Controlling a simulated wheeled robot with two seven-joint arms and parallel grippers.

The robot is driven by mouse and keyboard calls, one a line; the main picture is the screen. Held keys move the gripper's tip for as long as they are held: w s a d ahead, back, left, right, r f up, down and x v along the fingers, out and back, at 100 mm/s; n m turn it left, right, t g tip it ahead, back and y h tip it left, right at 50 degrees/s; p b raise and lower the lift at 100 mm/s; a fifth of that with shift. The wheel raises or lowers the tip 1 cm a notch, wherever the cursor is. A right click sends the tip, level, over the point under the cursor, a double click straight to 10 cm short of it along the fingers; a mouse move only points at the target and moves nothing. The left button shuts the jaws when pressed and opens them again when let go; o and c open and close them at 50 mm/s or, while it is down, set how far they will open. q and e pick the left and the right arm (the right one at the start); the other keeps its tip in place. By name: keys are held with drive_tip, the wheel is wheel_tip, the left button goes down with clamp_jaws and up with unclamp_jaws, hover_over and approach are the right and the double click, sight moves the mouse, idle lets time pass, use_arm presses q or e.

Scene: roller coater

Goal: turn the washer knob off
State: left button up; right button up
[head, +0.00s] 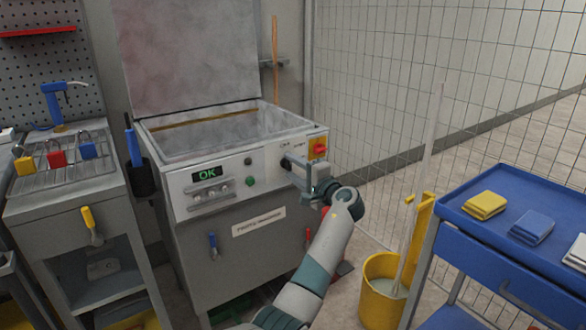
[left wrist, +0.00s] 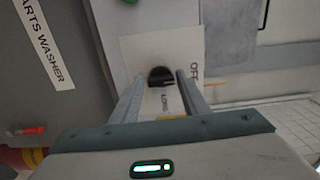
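The washer (head: 235,205) stands in the head view with its lid up and a display reading OK. The black knob (head: 285,163) is at the right of its front panel, partly hidden by my left gripper (head: 296,170). In the left wrist view the knob (left wrist: 160,77) lies between the tips of my left gripper (left wrist: 162,80). The fingers are apart, one on each side, with a small gap showing to the knob. The OFF label shows right of the knob there. Its pointer direction is unclear. My right gripper is not in view.
A red and yellow switch (head: 318,148) sits just right of the knob. A green button (head: 250,181) is to its left. A yellow mop bucket (head: 382,300) and a blue cart (head: 500,244) with cloths stand at right. A grey bench (head: 75,195) holding padlocks stands left.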

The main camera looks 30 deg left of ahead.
use_arm(q)
drive_tip(key=shift+o, duration=0.7)
drive_tip(key=shift+d, duration=0.1)
drive_tip(key=shift+s+d, duration=0.2)
drive_tip(key=shift+d, duration=0.3)
drive_tip(key=p+v, duration=0.1)
drive_tip(key=v, duration=1.5)
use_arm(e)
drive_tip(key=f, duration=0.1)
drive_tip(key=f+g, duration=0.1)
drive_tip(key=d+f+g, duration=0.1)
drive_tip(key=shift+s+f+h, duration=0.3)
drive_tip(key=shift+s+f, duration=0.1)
use_arm(q)
drive_tip(key=shift+s, duration=0.1)
